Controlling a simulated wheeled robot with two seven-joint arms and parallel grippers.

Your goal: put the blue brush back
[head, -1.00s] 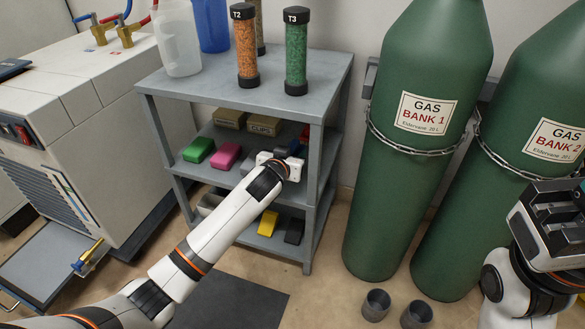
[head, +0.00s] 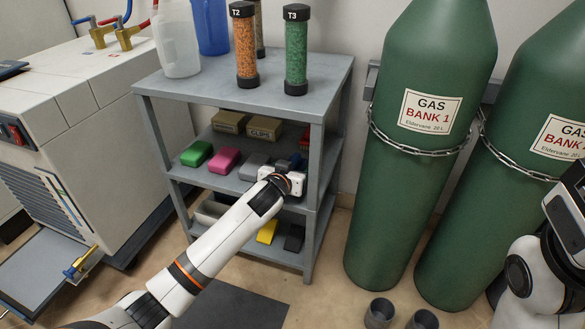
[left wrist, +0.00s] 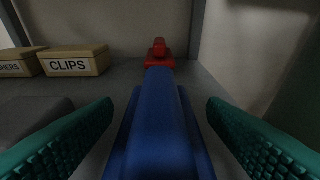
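The blue brush (head: 295,159) is on the middle level of the grey shelf rack (head: 170,84), at its right side, partly hidden behind my left gripper (head: 291,172). In the left wrist view the blue brush (left wrist: 157,120) lies between the two teal fingers of my left gripper (left wrist: 160,130), pointing away from me. The fingers are open, with a gap on each side of the brush. A red brush-like item (left wrist: 159,52) stands behind it. My right gripper (head: 570,210) is cut off at the right edge, so its fingers cannot be judged.
Green (head: 196,154), pink (head: 224,160) and grey (head: 254,167) blocks stand left of the brush. A CLIPS box (left wrist: 75,61) is behind. Tubes and bottles stand on top. Green gas cylinders (head: 420,190) are right of the rack.

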